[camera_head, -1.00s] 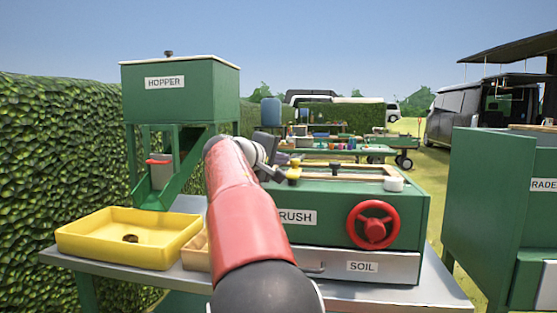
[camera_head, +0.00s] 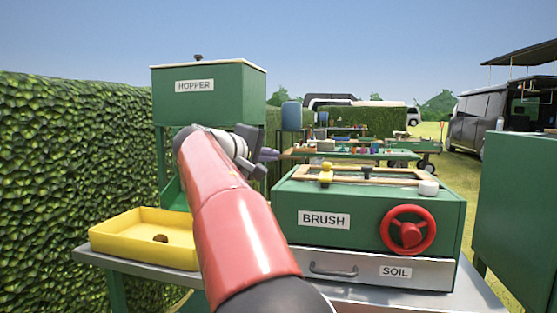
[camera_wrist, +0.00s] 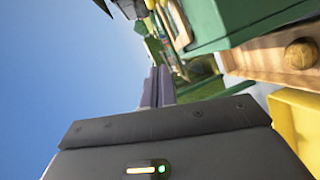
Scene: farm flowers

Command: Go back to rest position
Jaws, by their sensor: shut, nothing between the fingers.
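My gripper (camera_head: 268,155) is at the end of my red arm, raised above the table between the hopper and the brush box in the head view. In the wrist view my gripper (camera_wrist: 161,88) shows its two fingers together, with nothing between them. The green brush box (camera_head: 290,205) has a red wheel (camera_head: 408,231) and a soil drawer (camera_head: 325,262), which looks shut. The green hopper (camera_head: 208,98) stands at the left, its lower part partly hidden by my arm.
A yellow tray (camera_head: 140,221) with a brown round thing (camera_head: 160,238) sits on the grey table (camera_head: 120,262) at the left. A hedge (camera_head: 60,170) borders the left side. Another green cabinet (camera_head: 520,210) stands at the right. Open air lies above the brush box.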

